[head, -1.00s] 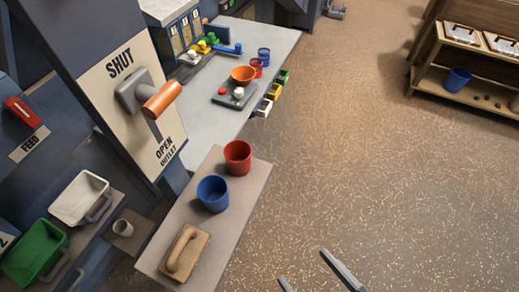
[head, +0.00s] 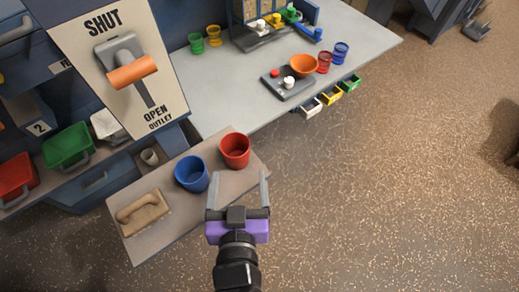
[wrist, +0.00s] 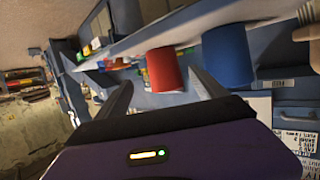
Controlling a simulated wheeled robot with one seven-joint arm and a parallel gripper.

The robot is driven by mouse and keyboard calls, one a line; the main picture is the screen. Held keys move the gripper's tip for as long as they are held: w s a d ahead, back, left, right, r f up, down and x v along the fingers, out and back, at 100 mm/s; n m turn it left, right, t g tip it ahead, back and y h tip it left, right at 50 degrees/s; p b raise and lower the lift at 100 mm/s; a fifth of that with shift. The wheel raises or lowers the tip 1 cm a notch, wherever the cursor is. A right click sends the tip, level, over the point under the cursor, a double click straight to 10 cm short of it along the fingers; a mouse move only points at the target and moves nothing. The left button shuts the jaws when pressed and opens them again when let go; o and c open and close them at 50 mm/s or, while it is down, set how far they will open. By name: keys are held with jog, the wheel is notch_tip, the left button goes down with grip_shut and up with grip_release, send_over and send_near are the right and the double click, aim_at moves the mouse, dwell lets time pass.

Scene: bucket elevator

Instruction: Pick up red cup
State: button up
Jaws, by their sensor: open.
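The red cup (head: 235,152) stands upright near the right end of a small brown shelf (head: 168,231) in the head view. A blue cup (head: 191,175) stands just left of it. My gripper (head: 238,180) is open and empty, with its fingers pointing toward the red cup from the near side. The fingers appear just short of the cup, but I cannot tell the height between them. In the wrist view, the scene looks tipped over; the red cup (wrist: 163,72) shows between the finger tips, and the blue cup (wrist: 229,54) is beside the right finger.
A wooden float (head: 143,211) lies at the shelf's left end. The lever panel (head: 115,40) rises behind the shelf. A grey bench (head: 230,95) behind holds an orange bowl (head: 303,66) and several small containers. Open floor (head: 400,200) lies to the right.

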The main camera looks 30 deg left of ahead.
aim_at(237, 146)
jog(key=x, duration=0.6)
jog(key=shift+p, duration=0.35)
jog(key=shift+s+a+p+x, duration=0.1)
jog(key=shift+a+p+x, duration=0.1)
jog(key=shift+x, duration=1.3)
jog(key=shift+s+a+p+x, duration=0.1)
jog(key=shift+s+p+x, duration=0.05)
jog(key=shift+x, duration=1.3)
jog(key=shift+d+f, duration=0.1)
jog(key=shift+f, duration=0.05)
jog(key=c, duration=1.4)
jog(key=shift+c, duration=0.2)
